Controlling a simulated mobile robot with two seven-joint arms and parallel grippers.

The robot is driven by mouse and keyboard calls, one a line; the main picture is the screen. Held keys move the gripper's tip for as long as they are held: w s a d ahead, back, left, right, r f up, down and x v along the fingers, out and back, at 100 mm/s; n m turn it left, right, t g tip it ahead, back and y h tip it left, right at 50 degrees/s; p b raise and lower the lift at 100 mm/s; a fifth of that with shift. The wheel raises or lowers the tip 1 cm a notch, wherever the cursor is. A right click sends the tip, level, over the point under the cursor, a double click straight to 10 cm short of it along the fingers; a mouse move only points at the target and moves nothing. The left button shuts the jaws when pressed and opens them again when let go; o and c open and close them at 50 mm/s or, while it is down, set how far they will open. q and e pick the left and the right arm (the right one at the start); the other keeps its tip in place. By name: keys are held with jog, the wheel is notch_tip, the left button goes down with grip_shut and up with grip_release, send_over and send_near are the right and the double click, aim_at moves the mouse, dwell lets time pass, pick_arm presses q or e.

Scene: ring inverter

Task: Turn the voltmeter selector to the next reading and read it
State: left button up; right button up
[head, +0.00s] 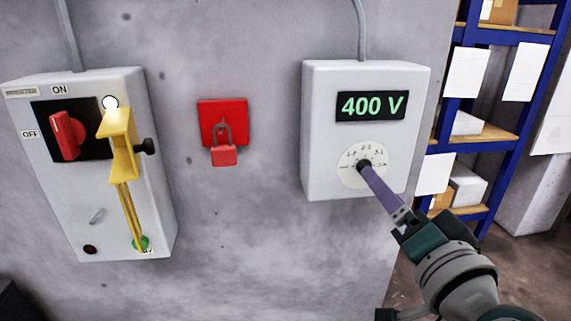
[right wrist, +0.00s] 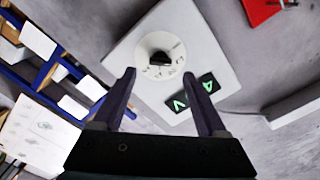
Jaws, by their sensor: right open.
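The voltmeter (head: 318,130) is a light grey box on the wall, and its display (head: 371,106) reads 400 V in green. Below the display is a round white dial (head: 350,176) with small labels and a black selector knob (head: 363,165). The knob also shows in the right wrist view (right wrist: 160,58), ahead of the fingertips. My right gripper (right wrist: 162,78) is open, with one finger either side of the knob's line and nothing between them. In the head view its purple fingers (head: 378,183) reach the dial's lower right and overlap the knob; contact cannot be told.
The inverter box (head: 95,215) hangs at the left with a red switch (head: 67,135), a lit white lamp (head: 110,103) and a yellow bracket (head: 122,150). A red padlock (head: 223,155) hangs on a red plate between the boxes. Blue shelving (head: 500,130) stands at the right.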

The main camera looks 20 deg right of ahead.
jog(key=shift+x, duration=2.3)
jog(key=shift+a, duration=0.1)
jog(key=shift+c, duration=0.2)
grip_shut()
